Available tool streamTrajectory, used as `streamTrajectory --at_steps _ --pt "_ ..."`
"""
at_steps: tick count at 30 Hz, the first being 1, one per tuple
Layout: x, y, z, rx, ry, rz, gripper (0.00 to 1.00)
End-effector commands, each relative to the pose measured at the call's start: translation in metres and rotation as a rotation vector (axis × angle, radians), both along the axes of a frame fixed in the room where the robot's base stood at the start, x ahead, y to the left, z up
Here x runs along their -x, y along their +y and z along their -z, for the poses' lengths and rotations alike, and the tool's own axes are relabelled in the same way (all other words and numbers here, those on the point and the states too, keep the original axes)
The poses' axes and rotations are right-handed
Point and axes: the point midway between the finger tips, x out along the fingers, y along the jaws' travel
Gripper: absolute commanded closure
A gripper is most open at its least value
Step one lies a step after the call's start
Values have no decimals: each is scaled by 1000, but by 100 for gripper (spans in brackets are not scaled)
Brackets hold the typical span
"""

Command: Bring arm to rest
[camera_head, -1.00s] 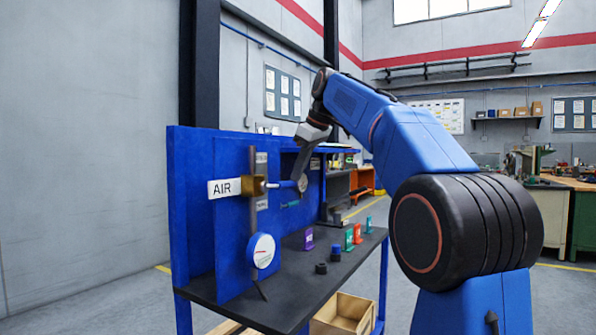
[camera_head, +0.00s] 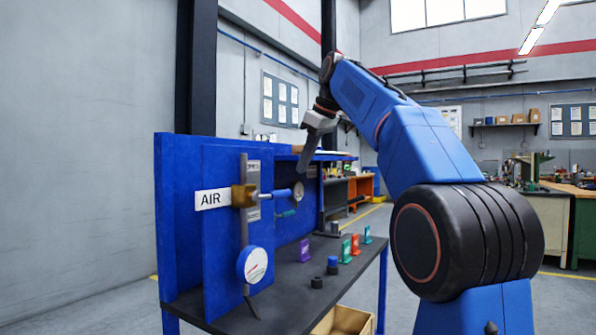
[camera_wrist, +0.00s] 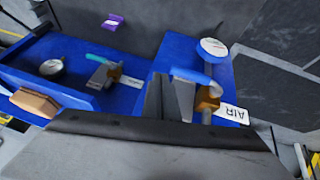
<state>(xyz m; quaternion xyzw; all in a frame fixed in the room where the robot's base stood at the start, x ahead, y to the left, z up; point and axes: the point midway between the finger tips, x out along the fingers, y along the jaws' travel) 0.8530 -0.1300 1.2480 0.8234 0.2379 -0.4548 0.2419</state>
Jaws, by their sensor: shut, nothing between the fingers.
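My blue arm reaches from the right over the bench in the head view. My gripper (camera_head: 306,168) hangs downward in front of the blue panel (camera_head: 180,240), near the blue valve handle (camera_head: 276,194) and apart from the bench top. It is shut and empty. In the wrist view the gripper's fingers (camera_wrist: 168,98) show close together at the middle. The brass valve (camera_head: 244,196) sits on a grey pipe beside the white AIR label (camera_head: 213,199). The valve shows in the wrist view too (camera_wrist: 207,98). A round white gauge (camera_head: 252,264) is below it.
A wooden crate (camera_head: 345,320) is under the bench.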

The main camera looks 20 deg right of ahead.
Motion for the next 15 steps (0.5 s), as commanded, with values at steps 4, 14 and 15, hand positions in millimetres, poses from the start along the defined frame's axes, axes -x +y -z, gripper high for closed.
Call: streamTrajectory --at_steps 4,14,15 --pt "-3 -23 -9 0 -1 4 100" --pt "-6 -60 -26 0 -3 1 100" --pt "-6 -62 -27 -1 -2 0 100"
